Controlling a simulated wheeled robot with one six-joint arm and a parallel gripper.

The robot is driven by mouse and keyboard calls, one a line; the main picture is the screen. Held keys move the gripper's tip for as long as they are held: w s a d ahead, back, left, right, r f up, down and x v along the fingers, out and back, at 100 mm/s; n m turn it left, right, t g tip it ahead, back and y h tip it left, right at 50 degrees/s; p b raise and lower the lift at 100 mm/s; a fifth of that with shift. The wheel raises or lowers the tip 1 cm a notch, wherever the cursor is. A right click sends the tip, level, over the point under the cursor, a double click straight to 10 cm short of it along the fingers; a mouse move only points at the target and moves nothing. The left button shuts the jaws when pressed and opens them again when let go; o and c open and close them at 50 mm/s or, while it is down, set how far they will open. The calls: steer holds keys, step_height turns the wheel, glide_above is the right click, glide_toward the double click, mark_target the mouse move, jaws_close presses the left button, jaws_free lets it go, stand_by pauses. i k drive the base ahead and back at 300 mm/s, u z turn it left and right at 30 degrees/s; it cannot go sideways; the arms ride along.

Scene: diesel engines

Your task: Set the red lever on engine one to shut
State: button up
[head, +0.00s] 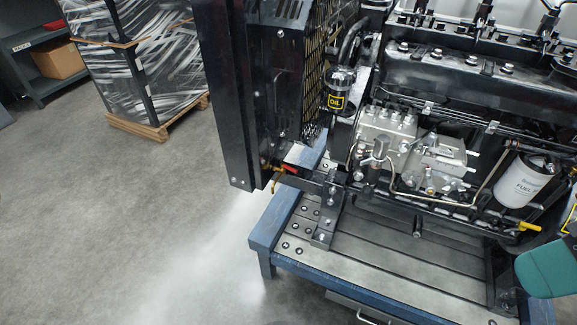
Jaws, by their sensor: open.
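Engine one is taken to be the black and grey diesel engine (440,110) at the upper right, though no number on it is readable. A small red lever (291,168) shows low at the left end of the engine, by the foot of the tall black radiator frame (228,100). It sits beside a small brass-coloured fitting (277,178), just above a black mounting bar. The lever looks tilted slightly down to the right; its exact angle to the pipe is too small to tell.
The engine stands on a blue-edged bench (275,225) with a slotted top. A yellow handle (530,227) shows below the white fuel filter (520,180). A wrapped pallet load (145,60) and a shelf with a carton (58,60) stand at the upper left. The left floor is clear.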

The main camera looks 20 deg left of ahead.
mark_target(282, 165)
steer(key=k, duration=1.25)
steer(key=u, duration=0.95)
steer(key=i, duration=1.5)
steer(key=z, duration=0.9)
